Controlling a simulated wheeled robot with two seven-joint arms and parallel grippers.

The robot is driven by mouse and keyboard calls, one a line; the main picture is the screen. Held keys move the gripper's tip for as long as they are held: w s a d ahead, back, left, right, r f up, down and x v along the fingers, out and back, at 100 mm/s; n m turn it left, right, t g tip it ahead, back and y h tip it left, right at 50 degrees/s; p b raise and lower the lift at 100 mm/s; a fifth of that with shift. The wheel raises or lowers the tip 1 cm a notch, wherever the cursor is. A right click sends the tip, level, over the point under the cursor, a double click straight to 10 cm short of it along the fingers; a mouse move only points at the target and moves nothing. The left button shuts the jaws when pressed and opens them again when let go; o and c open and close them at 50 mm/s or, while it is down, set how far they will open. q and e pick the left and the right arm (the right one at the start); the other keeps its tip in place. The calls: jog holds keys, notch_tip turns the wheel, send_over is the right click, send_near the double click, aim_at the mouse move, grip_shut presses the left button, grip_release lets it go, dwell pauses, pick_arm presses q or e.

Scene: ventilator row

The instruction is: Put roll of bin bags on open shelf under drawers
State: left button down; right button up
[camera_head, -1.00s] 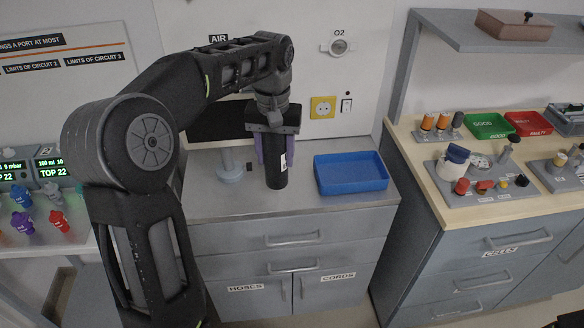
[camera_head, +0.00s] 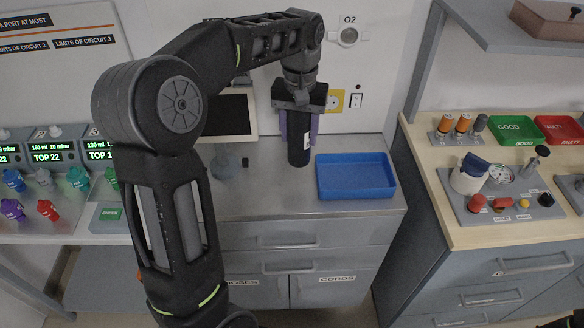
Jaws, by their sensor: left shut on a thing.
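The roll of bin bags (camera_head: 298,152) is a dark upright cylinder with a white label. My left gripper (camera_head: 300,120) is shut on it from above, with purple finger pads at its sides. The roll is over the grey metal top of the drawer cabinet, just left of the blue tray; I cannot tell whether its lower end touches the top. The drawer cabinet (camera_head: 310,236) has drawers and lower doors labelled HOSES and CORDS. No open shelf can be made out clearly under its drawers.
A blue tray (camera_head: 356,193) stands on the cabinet top. A monitor (camera_head: 228,112) stands behind my left arm. At right, a wooden-topped bench (camera_head: 470,232) holds green and red trays and several small parts. At left are ventilator panels with coloured connectors.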

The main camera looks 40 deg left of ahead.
aim_at(299, 122)
pick_arm(q)
notch_tip(299, 122, down, 5)
jog(key=shift+f, duration=0.1)
jog(key=shift+f+p, duration=0.5)
jog(key=shift+f, duration=1.35)
jog(key=shift+s, duration=0.1)
jog(key=shift+f, duration=0.2)
jog(key=c, duration=0.6)
grip_release()
jog(key=shift+c, duration=0.2)
jog(key=shift+r, duration=0.15)
notch_tip(299, 122, up, 12)
jog(key=shift+r+b, duration=0.1)
jog(key=shift+b, duration=0.3)
jog(key=shift+o, duration=0.3)
